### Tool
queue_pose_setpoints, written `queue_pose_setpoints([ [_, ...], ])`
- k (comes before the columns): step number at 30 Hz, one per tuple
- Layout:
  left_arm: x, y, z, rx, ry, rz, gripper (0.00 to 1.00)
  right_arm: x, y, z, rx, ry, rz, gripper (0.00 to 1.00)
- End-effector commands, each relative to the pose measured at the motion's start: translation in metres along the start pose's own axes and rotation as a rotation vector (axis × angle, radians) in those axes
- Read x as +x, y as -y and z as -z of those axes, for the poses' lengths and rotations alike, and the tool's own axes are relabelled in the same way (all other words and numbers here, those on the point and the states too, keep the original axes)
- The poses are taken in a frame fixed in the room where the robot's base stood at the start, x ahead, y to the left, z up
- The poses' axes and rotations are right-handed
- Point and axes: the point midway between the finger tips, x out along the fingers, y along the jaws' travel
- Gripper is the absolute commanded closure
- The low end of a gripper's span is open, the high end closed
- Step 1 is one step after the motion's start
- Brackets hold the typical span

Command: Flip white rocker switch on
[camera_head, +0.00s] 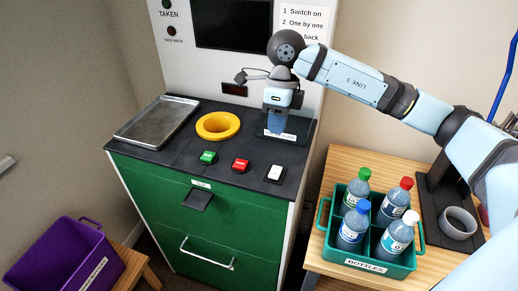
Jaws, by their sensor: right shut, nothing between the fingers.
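The white rocker switch (275,173) sits near the front right edge of the dark top of the green cabinet. I cannot tell which way its rocker is tilted. My right gripper (277,125) points down over the back right of the top, behind the switch and apart from it. It is shut with nothing in it. It partly covers a white label (281,135) and a bluish panel there. My left gripper is not in view.
A green button (208,157) and a red button (241,165) stand left of the switch. Behind them are a yellow ring (218,125) and a metal tray (157,121). A teal crate (366,264) with several bottles stands on the wooden table (345,160) at right. A purple bin (66,258) is lower left.

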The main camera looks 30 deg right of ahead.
Motion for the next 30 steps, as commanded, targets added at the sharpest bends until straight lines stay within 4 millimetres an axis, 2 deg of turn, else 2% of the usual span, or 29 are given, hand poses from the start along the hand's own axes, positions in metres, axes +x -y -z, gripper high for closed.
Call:
queue_pose_setpoints([
  [1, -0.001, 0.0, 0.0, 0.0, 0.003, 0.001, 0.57, -0.006, 0.005, 0.003, 0.009, -0.012, 0.023, 1.0],
  [5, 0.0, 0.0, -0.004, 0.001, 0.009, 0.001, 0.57, -0.01, 0.009, 0.006, 0.018, -0.024, 0.044, 1.0],
  [13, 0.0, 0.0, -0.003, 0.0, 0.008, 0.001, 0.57, -0.009, 0.008, 0.005, 0.017, -0.023, 0.041, 1.0],
  [17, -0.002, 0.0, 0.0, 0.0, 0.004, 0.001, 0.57, -0.001, 0.008, 0.006, 0.016, -0.025, 0.038, 1.0],
  [20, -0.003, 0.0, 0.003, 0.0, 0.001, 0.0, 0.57, 0.013, 0.009, 0.006, 0.017, -0.025, 0.038, 1.0],
  [30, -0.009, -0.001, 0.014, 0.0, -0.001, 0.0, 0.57, 0.084, 0.011, 0.008, 0.016, -0.025, 0.036, 1.0],
])
